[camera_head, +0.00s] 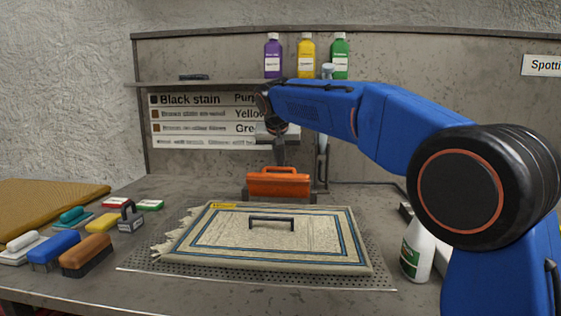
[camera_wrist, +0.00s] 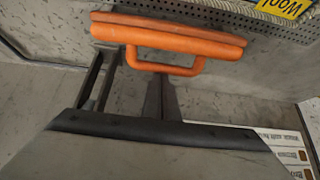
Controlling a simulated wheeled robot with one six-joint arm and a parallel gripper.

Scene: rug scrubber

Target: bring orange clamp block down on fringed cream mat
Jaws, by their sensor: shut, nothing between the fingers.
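The orange clamp block (camera_head: 278,184) stands upright behind the far edge of the fringed cream mat (camera_head: 200,251), apart from the mat's top. Its loop handle faces up. In the wrist view the block (camera_wrist: 165,36) lies across the top with its handle toward my fingers. My gripper (camera_head: 279,161) points down just above the block's handle. Its dark fingers (camera_wrist: 160,84) are together with nothing between them; whether they touch the handle I cannot tell. The mat lies flat on a perforated plate, fringe at left, with a dark handle (camera_head: 271,221) on top.
Brushes (camera_head: 86,255) and small coloured blocks stand at the left, beside a folded ochre rug (camera_head: 45,205). A white spray bottle (camera_head: 418,249) stands at the right under my arm. Bottles (camera_head: 306,56) line the shelf behind. A yellow label (camera_wrist: 284,7) shows on the mat.

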